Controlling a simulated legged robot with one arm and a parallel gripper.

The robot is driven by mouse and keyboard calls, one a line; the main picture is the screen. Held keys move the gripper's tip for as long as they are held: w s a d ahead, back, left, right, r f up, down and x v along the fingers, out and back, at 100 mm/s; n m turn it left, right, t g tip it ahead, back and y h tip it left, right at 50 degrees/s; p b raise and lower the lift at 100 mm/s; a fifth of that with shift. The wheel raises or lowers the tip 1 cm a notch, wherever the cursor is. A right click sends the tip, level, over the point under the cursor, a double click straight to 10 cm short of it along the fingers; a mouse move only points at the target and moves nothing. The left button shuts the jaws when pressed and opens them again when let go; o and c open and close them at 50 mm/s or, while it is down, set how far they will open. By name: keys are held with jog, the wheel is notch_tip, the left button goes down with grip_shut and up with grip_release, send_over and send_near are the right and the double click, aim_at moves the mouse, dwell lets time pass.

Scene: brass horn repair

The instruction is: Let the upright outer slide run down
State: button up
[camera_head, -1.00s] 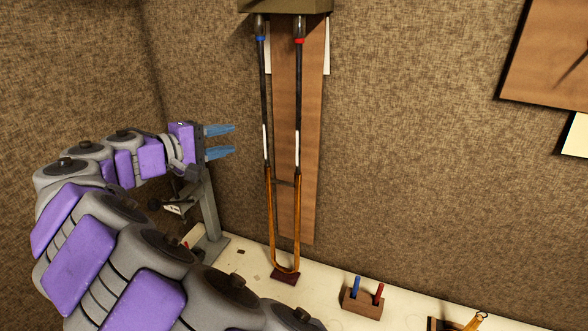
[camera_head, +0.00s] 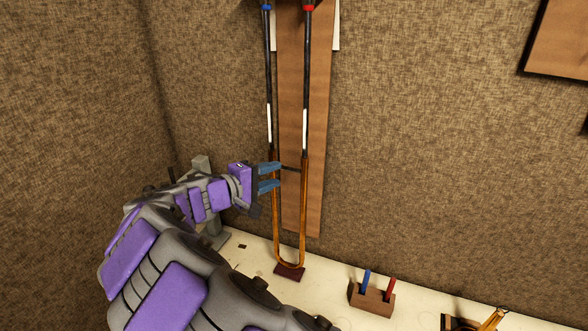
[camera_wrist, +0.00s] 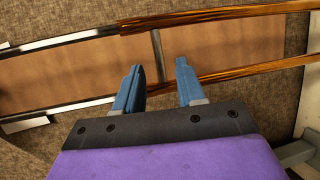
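The brass outer slide (camera_head: 304,210) stands upright, its two legs around dark inner tubes (camera_head: 306,80) with white lower bands. Its bottom bow is at a dark red pad (camera_head: 290,276); I cannot tell whether they touch. A short cross brace (camera_head: 291,169) joins the legs near the top. My gripper (camera_head: 279,177) is open, its blue fingers overlapping the left leg at about brace height. In the wrist view, the fingertips (camera_wrist: 158,68) reach past the nearer leg, one each side of the brace's line (camera_wrist: 158,55). Nothing is held; contact cannot be told.
A brown board (camera_head: 300,130) hangs behind the slide on the fabric wall. A wooden block (camera_head: 371,299) with a blue and a red peg stands right on the pale bench (camera_head: 330,285). A grey stand (camera_head: 203,165) is behind my arm. Open air lies right of the slide.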

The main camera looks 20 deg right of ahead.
jog(key=x, duration=0.8)
jog(key=shift+d, duration=0.2)
jog(key=shift+c, duration=0.3)
grip_shut()
jog(key=shift+f, duration=0.1)
